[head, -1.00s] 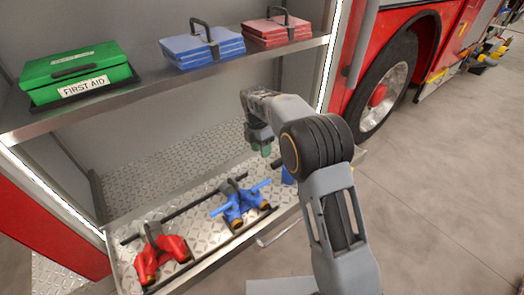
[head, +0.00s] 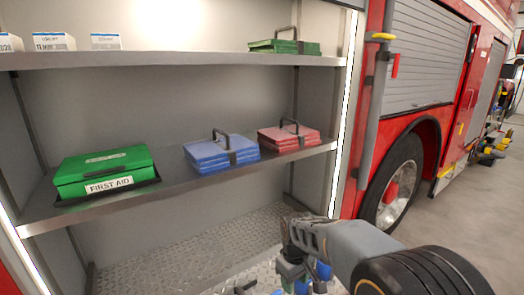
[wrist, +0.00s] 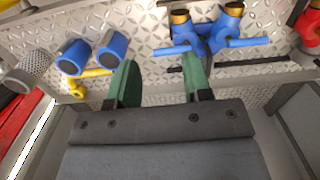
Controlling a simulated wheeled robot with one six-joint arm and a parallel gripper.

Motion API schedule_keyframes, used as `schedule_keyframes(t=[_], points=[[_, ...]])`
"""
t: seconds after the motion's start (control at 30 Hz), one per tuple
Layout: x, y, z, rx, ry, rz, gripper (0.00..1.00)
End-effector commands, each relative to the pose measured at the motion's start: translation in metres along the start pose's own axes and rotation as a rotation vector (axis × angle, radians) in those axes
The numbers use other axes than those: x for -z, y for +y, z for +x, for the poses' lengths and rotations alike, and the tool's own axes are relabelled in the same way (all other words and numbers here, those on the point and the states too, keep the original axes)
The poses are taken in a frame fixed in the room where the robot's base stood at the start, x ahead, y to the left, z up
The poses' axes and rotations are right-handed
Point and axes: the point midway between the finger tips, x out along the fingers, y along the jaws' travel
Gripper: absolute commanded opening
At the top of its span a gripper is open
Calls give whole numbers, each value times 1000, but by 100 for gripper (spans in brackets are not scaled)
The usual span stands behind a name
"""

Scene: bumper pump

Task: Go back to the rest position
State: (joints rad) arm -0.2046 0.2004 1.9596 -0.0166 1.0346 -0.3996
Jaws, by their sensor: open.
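My gripper (wrist: 160,82) is open in the wrist view, with its two green fingers apart and nothing between them. It hangs over the bottom shelf with the diamond-plate floor (wrist: 145,28). A blue twin-outlet fitting with brass ends (wrist: 207,36) lies beyond the fingertips, to the right of the middle. Two blue cylinders (wrist: 92,54) lie to the left, near the left finger. In the head view my gripper (head: 291,278) is low in the picture, partly cut off and in front of blue parts.
The middle shelf carries a green first aid box (head: 104,172), a blue case (head: 220,152) and a red case (head: 290,138). The upper shelf (head: 180,57) holds small white boxes and a green case. The red truck (head: 425,128) and its wheel (head: 398,182) stand at right. Floor is open beyond.

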Motion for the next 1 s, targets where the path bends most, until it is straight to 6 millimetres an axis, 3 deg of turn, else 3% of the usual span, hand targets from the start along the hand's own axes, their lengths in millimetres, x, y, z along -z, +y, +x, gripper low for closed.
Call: schedule_keyframes(t=[0.03,0.2,0.4,0.7,1.0], points=[[-24,-3,-16,-9,35,120,45],[-89,-14,-42,-23,146,437,45],[-139,-25,-60,-43,249,555,45],[-160,-22,-89,-80,357,595,45],[-161,-20,-92,-83,363,601,45]])
